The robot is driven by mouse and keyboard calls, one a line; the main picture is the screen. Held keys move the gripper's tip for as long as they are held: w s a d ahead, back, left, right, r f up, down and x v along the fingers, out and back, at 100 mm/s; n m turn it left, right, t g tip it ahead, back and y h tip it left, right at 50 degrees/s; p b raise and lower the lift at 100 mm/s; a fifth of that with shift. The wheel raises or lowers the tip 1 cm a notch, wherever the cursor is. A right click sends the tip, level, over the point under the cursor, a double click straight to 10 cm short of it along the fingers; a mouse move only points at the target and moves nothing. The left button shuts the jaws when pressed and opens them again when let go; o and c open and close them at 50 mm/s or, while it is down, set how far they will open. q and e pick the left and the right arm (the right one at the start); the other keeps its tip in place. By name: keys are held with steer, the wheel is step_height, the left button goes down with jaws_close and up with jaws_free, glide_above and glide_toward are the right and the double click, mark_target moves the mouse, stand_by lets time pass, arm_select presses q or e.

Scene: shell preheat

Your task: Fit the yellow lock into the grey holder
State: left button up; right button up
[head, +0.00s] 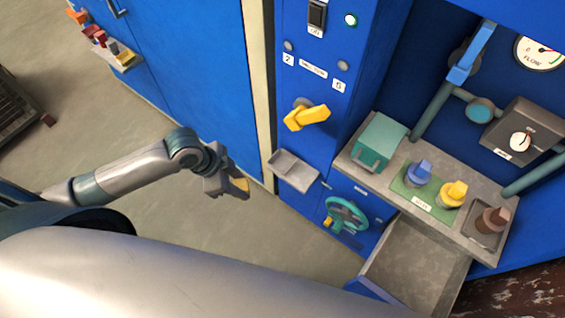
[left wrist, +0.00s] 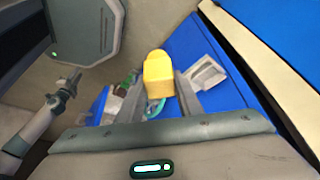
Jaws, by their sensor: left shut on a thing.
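My left gripper (head: 236,188) is over the floor in front of the blue cabinets. It is shut on the yellow lock (head: 242,184), whose rounded top shows between the fingers in the left wrist view (left wrist: 158,75). A small grey open tray (head: 285,172), which looks like the grey holder, is fixed low on the blue cabinet front, to the right of my left gripper and apart from it. It also shows in the left wrist view (left wrist: 209,74). My other arm shows small at the left of the left wrist view; its gripper (left wrist: 69,84) is too small to read.
A yellow selector handle (head: 306,117) sits above the tray and a teal handwheel (head: 345,215) below. An open drawer (head: 412,260) juts out at lower right. The counter (head: 400,150) bears a teal box (head: 378,142) and a green mat (head: 404,190) with blue and yellow pieces.

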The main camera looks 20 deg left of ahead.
arm_select(q)
steer(key=shift+s+a+f, duration=0.15)
steer(key=shift+s+f, duration=0.2)
arm_select(e)
steer(key=shift+a, duration=0.1)
steer(key=shift+a, duration=0.25)
